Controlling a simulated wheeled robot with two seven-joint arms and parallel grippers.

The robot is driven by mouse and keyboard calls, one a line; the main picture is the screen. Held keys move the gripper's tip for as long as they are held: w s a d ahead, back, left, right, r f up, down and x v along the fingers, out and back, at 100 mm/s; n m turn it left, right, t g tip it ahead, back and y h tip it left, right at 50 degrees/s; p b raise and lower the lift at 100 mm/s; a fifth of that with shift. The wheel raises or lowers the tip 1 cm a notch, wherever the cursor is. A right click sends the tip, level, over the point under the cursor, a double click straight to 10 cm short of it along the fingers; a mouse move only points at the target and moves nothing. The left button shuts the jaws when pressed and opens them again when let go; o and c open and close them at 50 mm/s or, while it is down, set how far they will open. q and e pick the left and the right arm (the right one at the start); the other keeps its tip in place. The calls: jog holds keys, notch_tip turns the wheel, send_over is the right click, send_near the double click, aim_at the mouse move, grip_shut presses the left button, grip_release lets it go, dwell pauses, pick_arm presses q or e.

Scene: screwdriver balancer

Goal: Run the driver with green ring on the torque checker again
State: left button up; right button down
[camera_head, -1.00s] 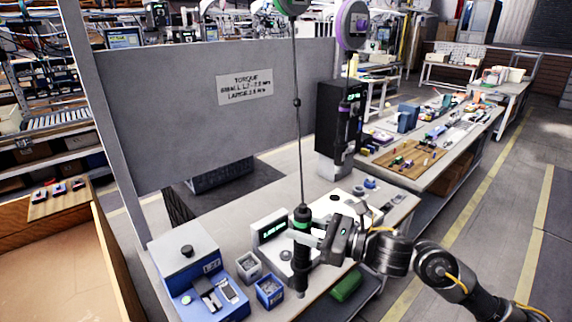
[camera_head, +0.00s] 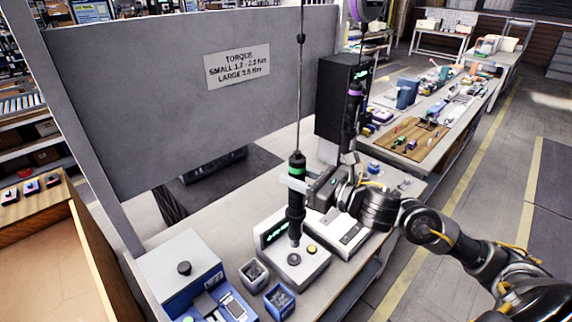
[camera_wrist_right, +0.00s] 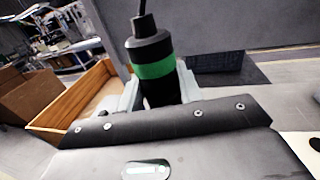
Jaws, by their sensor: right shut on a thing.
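The driver with the green ring (camera_head: 296,208) hangs upright on its cable in the head view. My right gripper (camera_head: 294,184) is shut around its upper body, just below the ring. The green ring (camera_wrist_right: 154,70) also shows between the fingers in the right wrist view. The white torque checker (camera_head: 312,263) with a green display stands on the bench directly below. The driver's tip is over the checker's top, close behind a dark round spot; I cannot tell whether it touches the socket. My left gripper is out of view.
A second driver with a purple ring (camera_head: 352,110) hangs to the right, before a black cabinet (camera_head: 331,105). A white device (camera_head: 345,232) sits right of the checker. Two small screw bins (camera_head: 279,301) and a blue-and-grey box (camera_head: 180,270) stand left. A grey panel (camera_head: 150,100) rises behind.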

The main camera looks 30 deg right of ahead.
jog(key=shift+w, duration=0.2)
jog(key=shift+s, duration=0.3)
jog(key=f+b, duration=0.1)
jog(key=f, duration=0.2)
jog(key=shift+w+a+b, duration=0.1)
jog(key=shift+w+b, duration=0.1)
jog(key=shift+b, duration=0.15)
jog(key=shift+s, duration=0.1)
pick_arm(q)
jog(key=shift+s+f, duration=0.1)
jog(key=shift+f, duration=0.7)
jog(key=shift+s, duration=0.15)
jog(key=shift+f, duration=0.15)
pick_arm(e)
jog(key=shift+f, duration=0.1)
